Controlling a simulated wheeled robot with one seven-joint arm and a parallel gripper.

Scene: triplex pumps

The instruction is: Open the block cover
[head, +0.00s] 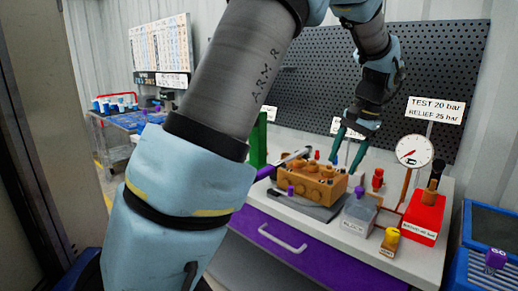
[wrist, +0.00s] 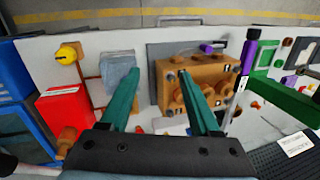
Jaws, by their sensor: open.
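A small grey box labelled BLOCK (head: 355,217) stands on the bench right of the orange pump, with a purple knob (head: 360,191) at its top. Its cover looks shut, but the box is small in view. It shows as a pale grey-blue box (wrist: 118,68) in the wrist view, partly behind my left finger there. My gripper (head: 344,162) is open and empty, pointing down above the back of the bench, behind the pump and apart from the box. In the wrist view its teal fingers (wrist: 160,76) spread across the gap between box and pump.
The orange pump (head: 318,183) sits on a grey mat beside the box. A yellow knob (head: 391,238), red block (head: 424,216) and pressure gauge (head: 414,150) stand to the right. A purple drawer (head: 262,247) is below; a pegboard (head: 440,75) rises behind.

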